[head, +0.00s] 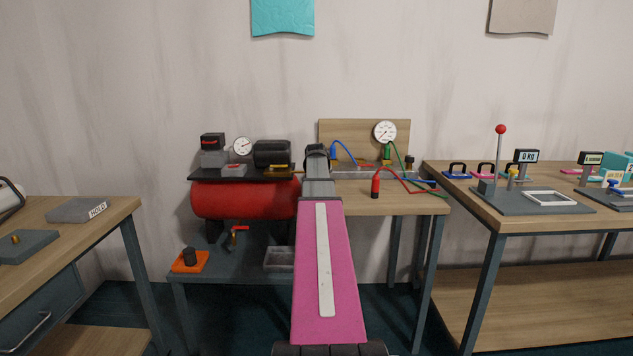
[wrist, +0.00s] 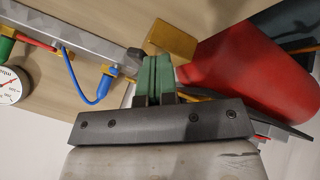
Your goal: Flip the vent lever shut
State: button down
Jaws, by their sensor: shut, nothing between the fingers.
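My gripper (wrist: 156,66) is shut and empty, its green fingers pressed together in the wrist view. A brass-coloured block (wrist: 172,40) lies just beyond the fingertips; I cannot tell whether they touch. In the head view my gripper end (head: 317,152) is between the red-tank compressor (head: 245,198) and the grey manifold (head: 375,172), and my arm hides the fingers. The manifold's end (wrist: 105,55) shows left of the fingers in the wrist view, the red tank (wrist: 250,75) right. I cannot make out the vent lever for certain; it may be hidden by my gripper.
Blue, green and red hoses and a gauge (head: 385,132) stand at the manifold. A red bottle-shaped item (head: 376,184) is on the bench. A small valve (head: 236,236) and an orange base (head: 190,263) are on the lower shelf. Side tables flank the bench.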

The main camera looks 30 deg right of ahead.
jog(key=d+n+y, duration=0.1)
jog(key=d+n+t+y, duration=0.1)
jog(key=n, duration=0.1)
jog(key=shift+s+n, duration=0.2)
jog(key=shift+n, duration=0.1)
jog(key=n+y, duration=0.1)
jog(key=d+n+y, duration=0.1)
jog(key=n, duration=0.1)
jog(key=shift+d+t, duration=0.2)
jog(key=shift+t, duration=0.2)
jog(key=shift+w+a, duration=0.1)
jog(key=shift+w, duration=0.05)
jog(key=shift+w+a, duration=0.25)
jog(key=shift+w, duration=0.3)
